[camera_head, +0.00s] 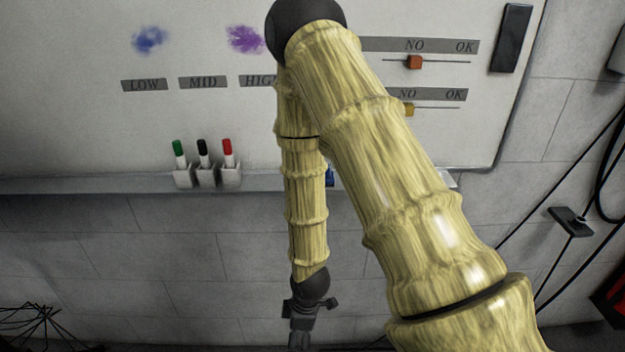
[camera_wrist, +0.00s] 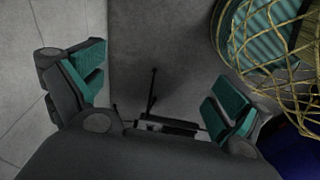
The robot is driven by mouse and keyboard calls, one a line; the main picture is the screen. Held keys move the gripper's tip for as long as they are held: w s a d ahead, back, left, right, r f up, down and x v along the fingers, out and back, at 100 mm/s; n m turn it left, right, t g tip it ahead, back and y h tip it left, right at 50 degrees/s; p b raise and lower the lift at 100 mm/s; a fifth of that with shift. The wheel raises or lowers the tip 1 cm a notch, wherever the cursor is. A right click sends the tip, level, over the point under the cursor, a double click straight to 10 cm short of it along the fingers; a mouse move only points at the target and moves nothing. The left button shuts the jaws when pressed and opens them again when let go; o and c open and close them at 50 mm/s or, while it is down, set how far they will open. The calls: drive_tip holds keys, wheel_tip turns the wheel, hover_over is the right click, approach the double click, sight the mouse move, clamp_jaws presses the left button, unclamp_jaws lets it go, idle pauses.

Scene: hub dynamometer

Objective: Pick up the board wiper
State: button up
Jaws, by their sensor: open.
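I cannot identify the board wiper with certainty. A dark upright block (camera_head: 512,38) is on the right end of the whiteboard (camera_head: 60,90). A small blue thing (camera_head: 331,176) on the board's ledge is mostly hidden behind my arm; I cannot tell what it is. My gripper (camera_head: 300,328) hangs pointing down in front of the wall, below the ledge and away from both. In the wrist view, its teal-padded fingers (camera_wrist: 160,95) are wide apart with nothing held between them.
Green, black and red markers (camera_head: 203,165) stand in white holders on the ledge (camera_head: 90,184). Sliders (camera_head: 414,62) are on the board. Cables (camera_head: 560,270) hang at right. The wrist view shows a wire basket (camera_wrist: 232,45) at right and a thin black stand (camera_wrist: 152,95) below.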

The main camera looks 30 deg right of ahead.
drive_tip(key=w+d+r+n+t+h+p, duration=0.1)
drive_tip(key=w+d+r+n+p, duration=0.35)
drive_tip(key=r, duration=0.95)
drive_tip(key=w+d+r+n+t+h+p, duration=0.1)
drive_tip(key=w+d+r+n+h, duration=0.1)
drive_tip(key=w+d+r+n, duration=0.9)
drive_tip(key=w+d+r+n+t+h+p, duration=0.1)
drive_tip(key=d+r+n+p, duration=0.15)
drive_tip(key=r, duration=1.45)
drive_tip(key=shift+w+f, duration=0.35)
drive_tip(key=shift+f, duration=0.3)
drive_tip(key=shift+w+f, duration=0.3)
drive_tip(key=shift+f, duration=0.3)
drive_tip(key=shift+w+f, duration=0.35)
drive_tip(key=shift+f, duration=0.3)
drive_tip(key=shift+w+d+f+n+p, duration=0.15)
drive_tip(key=shift+w+f+p, duration=0.3)
drive_tip(key=shift+f, duration=0.25)
drive_tip(key=shift+w+a+f+n+p, duration=0.15)
drive_tip(key=shift+w+f+p, duration=0.25)
drive_tip(key=shift+f, duration=0.3)
drive_tip(key=shift+x, duration=1.05)
drive_tip(key=shift+d, duration=0.1)
drive_tip(key=shift+c, duration=0.2)
drive_tip(key=c, duration=1)
